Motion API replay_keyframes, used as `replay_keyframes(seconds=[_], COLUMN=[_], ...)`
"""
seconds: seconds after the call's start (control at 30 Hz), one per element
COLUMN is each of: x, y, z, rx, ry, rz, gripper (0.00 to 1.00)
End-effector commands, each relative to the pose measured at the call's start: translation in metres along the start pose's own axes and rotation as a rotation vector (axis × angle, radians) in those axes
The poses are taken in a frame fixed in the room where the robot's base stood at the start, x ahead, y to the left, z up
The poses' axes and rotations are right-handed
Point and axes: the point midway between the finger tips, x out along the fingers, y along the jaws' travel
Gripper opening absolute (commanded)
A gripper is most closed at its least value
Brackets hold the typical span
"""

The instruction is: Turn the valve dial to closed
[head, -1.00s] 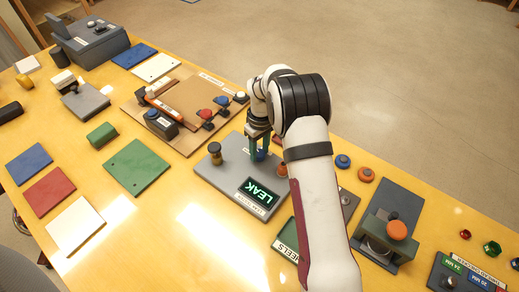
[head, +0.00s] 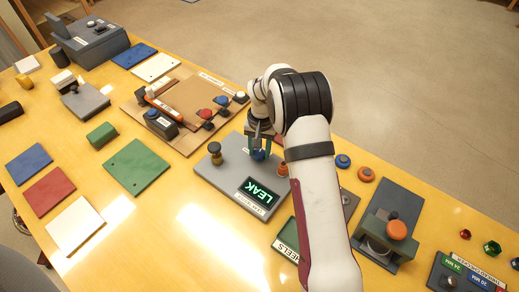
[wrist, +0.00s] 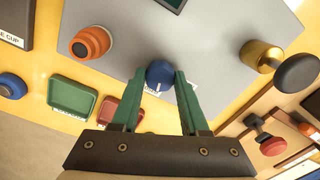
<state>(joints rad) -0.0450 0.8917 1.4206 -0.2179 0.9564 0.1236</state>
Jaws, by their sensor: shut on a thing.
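The valve dial is a blue round knob (wrist: 159,74) with a white mark on it. It stands on a grey board (head: 215,175), and in the head view its blue side (head: 259,155) shows under my gripper. My gripper (wrist: 158,76) points down over the board, shut on the blue dial with one green finger on each side. The head view shows the gripper (head: 262,147) from above, partly behind my arm. A dark screen (head: 262,193) on the board reads LEAK in green. A label beside the dial is mostly hidden.
A brown board with coloured knobs (head: 178,140) lies behind. A green tray (head: 284,238) is near the board's front right corner.

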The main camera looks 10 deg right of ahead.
Motion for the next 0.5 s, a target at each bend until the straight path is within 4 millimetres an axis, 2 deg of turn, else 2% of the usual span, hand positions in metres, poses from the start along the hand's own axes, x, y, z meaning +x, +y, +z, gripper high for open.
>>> replay_keyframes(seconds=[0.2, 0.5], x=[-0.0017, -0.0017], y=[-0.0008, -0.0006], z=[-0.0013, -0.0014], rx=[0.142, 0.257], ry=[0.009, 0.013], rz=[-0.003, -0.003], gripper=[0.0, 0.0])
